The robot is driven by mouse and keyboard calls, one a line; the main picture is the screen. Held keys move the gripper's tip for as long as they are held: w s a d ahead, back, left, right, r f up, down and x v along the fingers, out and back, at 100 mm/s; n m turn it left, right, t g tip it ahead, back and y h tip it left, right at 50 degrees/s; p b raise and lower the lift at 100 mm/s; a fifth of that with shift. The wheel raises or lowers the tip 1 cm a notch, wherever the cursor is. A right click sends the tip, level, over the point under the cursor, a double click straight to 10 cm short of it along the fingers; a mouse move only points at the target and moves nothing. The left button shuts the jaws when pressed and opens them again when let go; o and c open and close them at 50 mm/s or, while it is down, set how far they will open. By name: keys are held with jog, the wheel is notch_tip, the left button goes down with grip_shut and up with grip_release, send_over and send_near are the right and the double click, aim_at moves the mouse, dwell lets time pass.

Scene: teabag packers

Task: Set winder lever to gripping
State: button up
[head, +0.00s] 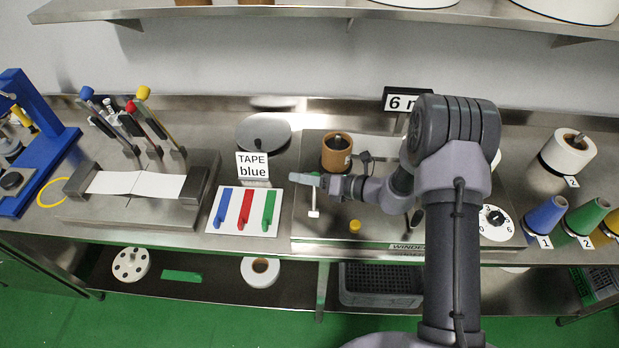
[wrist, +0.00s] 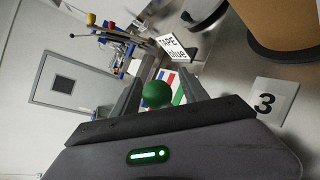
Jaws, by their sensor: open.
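The winder bench plate (head: 310,237) carries a "WINDER" label (head: 408,247), partly hidden by my arm. A pale upright stem with a white foot (head: 314,213) stands near its left edge, directly below my gripper (head: 305,179) in the head view. Its top is hidden there. In the wrist view a round green knob (wrist: 157,94) shows between the two fingers of my gripper (wrist: 158,88). The fingers are apart, one on each side of it. I cannot tell whether they touch it or whether it tops the stem.
A brown spool (head: 337,143) stands just behind my gripper. A "3" card (wrist: 275,103) shows in the wrist view. A numbered dial (head: 495,222) is right of my arm.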

jog(key=p+v, duration=0.1)
jog(key=v, duration=1.6)
jog(key=shift+s+p, duration=0.15)
jog(key=shift+p, duration=0.2)
jog(key=shift+d+r, duration=0.1)
jog(key=shift+r, duration=0.05)
jog(key=s+a+r+n+g+h+b, duration=0.25)
jog(key=s+n+b, duration=0.2)
jog(key=n, duration=0.25)
jog(key=s+a+r+n+g+h+b, duration=0.1)
jog(key=s+a+r+n+g+b, duration=0.1)
jog(key=s+a+r+n+b, duration=0.25)
jog(key=s+d+n+t+h+b, duration=0.2)
jog(key=s+n+h, duration=0.2)
jog(key=s+n, duration=0.3)
jog(key=s+d+n+t+h+b, duration=0.2)
jog(key=s+n+h+b, duration=0.1)
jog(key=s+n, duration=0.4)
jog(key=shift+d+n+h+b, duration=0.35)
jog(key=shift+n+h, duration=0.1)
jog(key=shift+n, duration=0.7)
jog(key=shift+f, duration=0.1)
